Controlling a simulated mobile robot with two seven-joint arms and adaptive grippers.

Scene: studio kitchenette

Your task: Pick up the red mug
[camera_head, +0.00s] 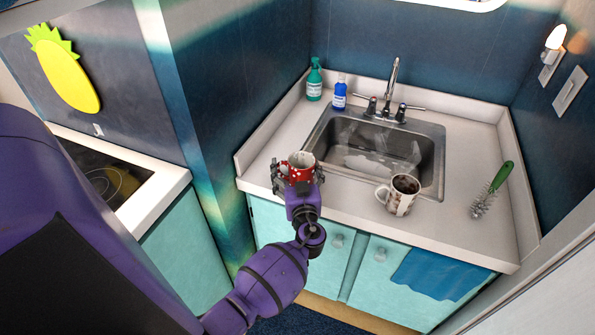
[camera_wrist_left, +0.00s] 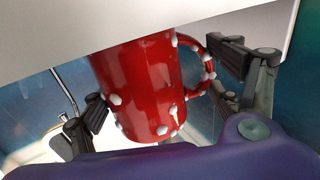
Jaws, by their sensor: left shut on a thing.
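The red mug (camera_head: 301,160) with white dots is at the front left of the counter, upright, its pale inside showing. My left gripper (camera_head: 298,178) is shut on it, with one finger on each side. In the left wrist view the mug (camera_wrist_left: 140,85) fills the middle, its handle pointing right. There the left gripper (camera_wrist_left: 165,90) has one finger at the mug's left side and the other beside the handle. I cannot tell whether the mug's base touches the counter. My right gripper is not in view.
A patterned mug (camera_head: 398,194) with dark contents stands right of the red mug. Behind are the sink (camera_head: 432,155), faucet (camera_head: 391,88), green spray bottle (camera_head: 314,80) and blue bottle (camera_head: 339,93). A green-handled brush (camera_head: 491,192) lies at right. A wall is close on the left.

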